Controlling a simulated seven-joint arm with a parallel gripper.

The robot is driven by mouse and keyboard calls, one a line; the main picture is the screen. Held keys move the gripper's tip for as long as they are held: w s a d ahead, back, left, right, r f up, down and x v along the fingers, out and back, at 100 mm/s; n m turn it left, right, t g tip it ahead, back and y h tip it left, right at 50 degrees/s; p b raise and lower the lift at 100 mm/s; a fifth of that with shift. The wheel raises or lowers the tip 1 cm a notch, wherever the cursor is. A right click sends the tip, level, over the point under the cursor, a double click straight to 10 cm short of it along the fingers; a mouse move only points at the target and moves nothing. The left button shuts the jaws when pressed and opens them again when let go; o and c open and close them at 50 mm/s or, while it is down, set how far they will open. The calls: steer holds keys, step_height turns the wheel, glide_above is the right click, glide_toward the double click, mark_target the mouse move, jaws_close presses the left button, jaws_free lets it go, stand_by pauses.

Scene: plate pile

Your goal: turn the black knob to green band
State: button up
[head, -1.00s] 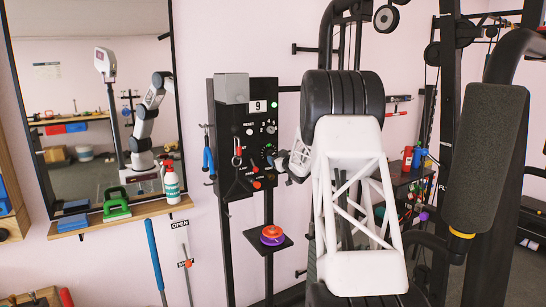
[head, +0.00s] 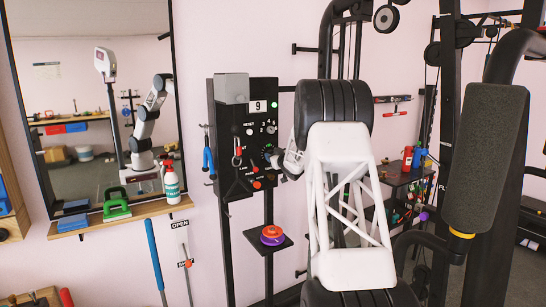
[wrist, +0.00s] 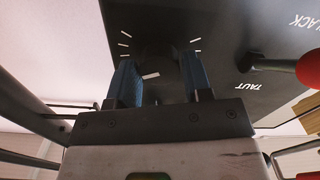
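The black knob (head: 268,152) sits on the right side of the black panel (head: 230,140), with a small bit of green showing near its dial. In the head view my gripper (head: 279,162) is right at the knob, coming from the right. In the wrist view my gripper (wrist: 158,60) has its two blue fingers apart, pointing at the panel. A short white mark lies between them, with white dial ticks beyond the fingertips. The knob's outline is lost against the dark panel, so I cannot tell whether the fingers touch it. The green band does not show in the wrist view.
A red-tipped lever (wrist: 308,70) sticks out at the right of the wrist view. Red-handled levers (head: 257,184) hang left of and below the knob. A small shelf with a purple and orange spool (head: 272,235) is below. The weight machine's pad (head: 485,160) stands far right.

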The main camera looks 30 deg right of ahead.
steer(key=c, duration=0.5)
steer(key=shift+n, duration=0.5)
steer(key=n, duration=1.1)
steer(key=shift+n, duration=0.4)
steer(key=o, duration=0.9)
steer(key=shift+o, duration=0.2)
